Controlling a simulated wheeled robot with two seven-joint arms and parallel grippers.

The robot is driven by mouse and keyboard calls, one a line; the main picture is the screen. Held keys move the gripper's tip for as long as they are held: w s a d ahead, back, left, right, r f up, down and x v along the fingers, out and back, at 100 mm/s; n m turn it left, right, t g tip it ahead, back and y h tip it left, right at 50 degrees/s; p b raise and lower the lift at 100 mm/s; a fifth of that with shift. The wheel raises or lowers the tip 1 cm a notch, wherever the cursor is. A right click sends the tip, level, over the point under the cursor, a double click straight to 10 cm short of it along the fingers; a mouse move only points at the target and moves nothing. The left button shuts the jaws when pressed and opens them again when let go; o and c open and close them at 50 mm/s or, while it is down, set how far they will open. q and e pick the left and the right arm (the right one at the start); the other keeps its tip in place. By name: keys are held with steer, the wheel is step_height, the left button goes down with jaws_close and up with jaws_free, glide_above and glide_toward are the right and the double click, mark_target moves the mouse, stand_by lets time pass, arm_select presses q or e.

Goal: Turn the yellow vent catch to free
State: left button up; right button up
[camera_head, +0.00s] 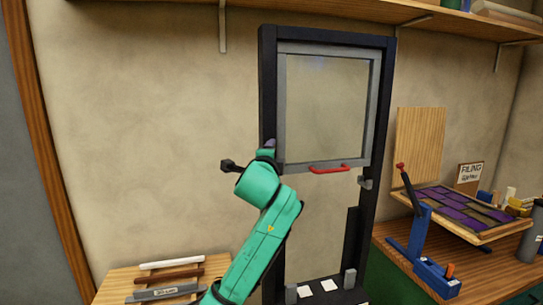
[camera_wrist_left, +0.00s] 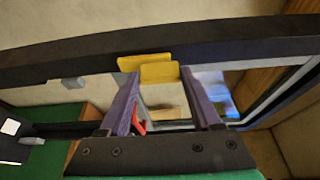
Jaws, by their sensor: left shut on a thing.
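The yellow vent catch (camera_wrist_left: 158,72) sits on the dark frame bar in the left wrist view. It shows a back plate and a front tab. The fingertips of my left gripper (camera_wrist_left: 160,80) stand on either side of the front tab and are shut on it. In the head view my left gripper (camera_head: 269,147) is at the left post of the dark frame (camera_head: 268,90), by the lower left corner of the grey-edged vent pane (camera_head: 325,105). My gripper and wrist hide the catch there. My right gripper is in neither view.
A red handle (camera_head: 328,169) is on the pane's lower edge. A grey block (camera_head: 365,183) is on the right post. A bench at right holds a blue stand with a lever (camera_head: 420,222) and a purple leaded panel (camera_head: 465,207). A low table (camera_head: 120,283) with strips is at lower left.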

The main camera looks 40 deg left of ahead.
arm_select(q)
steer(key=o, duration=1.4)
steer(key=b+v, duration=0.5)
steer(key=v, duration=0.9)
steer(key=shift+s, duration=0.3)
